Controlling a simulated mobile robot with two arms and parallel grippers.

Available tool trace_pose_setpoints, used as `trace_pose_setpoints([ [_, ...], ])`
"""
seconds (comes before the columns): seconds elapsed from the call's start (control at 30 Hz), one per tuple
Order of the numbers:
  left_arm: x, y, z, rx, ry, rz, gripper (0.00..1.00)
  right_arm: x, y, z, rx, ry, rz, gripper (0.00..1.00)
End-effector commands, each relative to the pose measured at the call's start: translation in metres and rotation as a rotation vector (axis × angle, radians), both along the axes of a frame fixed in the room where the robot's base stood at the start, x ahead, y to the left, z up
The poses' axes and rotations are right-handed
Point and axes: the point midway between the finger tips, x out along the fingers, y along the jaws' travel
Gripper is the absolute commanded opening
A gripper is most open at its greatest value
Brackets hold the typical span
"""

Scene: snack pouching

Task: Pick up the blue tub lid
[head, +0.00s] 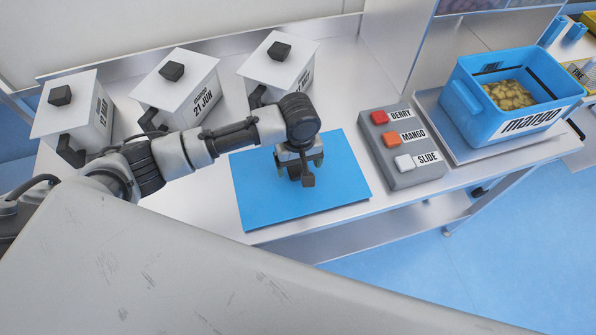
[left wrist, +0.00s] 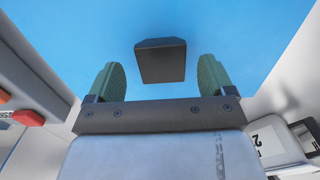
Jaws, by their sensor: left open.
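The blue tub lid (head: 262,201) lies flat on the metal bench, a wide blue panel with a dark block-shaped knob (head: 308,180) near its middle. My left gripper (head: 301,166) is over the middle of the lid, pointing down at the knob. In the left wrist view the gripper (left wrist: 162,78) is open, with one green finger on each side of the dark knob (left wrist: 160,60). The blue lid (left wrist: 60,30) fills the background there. My right gripper is not in view.
A grey button box (head: 402,165) marked BERRY, MANGO and SLIDE stands just right of the lid. A blue open tub (head: 478,112) labelled mango, with yellowish pieces inside, stands farther right. Several white lidded bins (head: 180,90) line the back of the bench.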

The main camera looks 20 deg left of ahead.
Motion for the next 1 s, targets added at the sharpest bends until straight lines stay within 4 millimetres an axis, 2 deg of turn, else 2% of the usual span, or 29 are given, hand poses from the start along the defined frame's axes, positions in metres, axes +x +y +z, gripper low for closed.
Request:
trace_pose_setpoints([
  [0.03,-0.002,0.003,-0.005,0.003,0.003,0.0,0.83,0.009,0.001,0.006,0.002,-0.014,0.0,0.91],
  [0.1,-0.001,0.001,-0.016,0.001,0.003,-0.001,0.83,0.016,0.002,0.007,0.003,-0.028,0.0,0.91],
  [0.17,-0.001,0.001,-0.022,0.0,0.001,-0.001,0.83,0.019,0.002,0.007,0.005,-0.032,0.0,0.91],
  [0.47,-0.001,0.001,-0.027,-0.001,-0.001,-0.002,0.81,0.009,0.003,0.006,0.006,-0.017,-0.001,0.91],
  [0.8,-0.001,0.001,-0.027,-0.001,-0.001,-0.002,0.29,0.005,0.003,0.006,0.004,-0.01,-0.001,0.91],
  [0.83,-0.001,0.001,-0.027,-0.001,-0.001,-0.002,0.26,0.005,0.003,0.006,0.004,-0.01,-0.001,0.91],
  [1.0,-0.001,0.001,-0.026,-0.001,-0.002,-0.002,0.26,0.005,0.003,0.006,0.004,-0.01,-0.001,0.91],
])
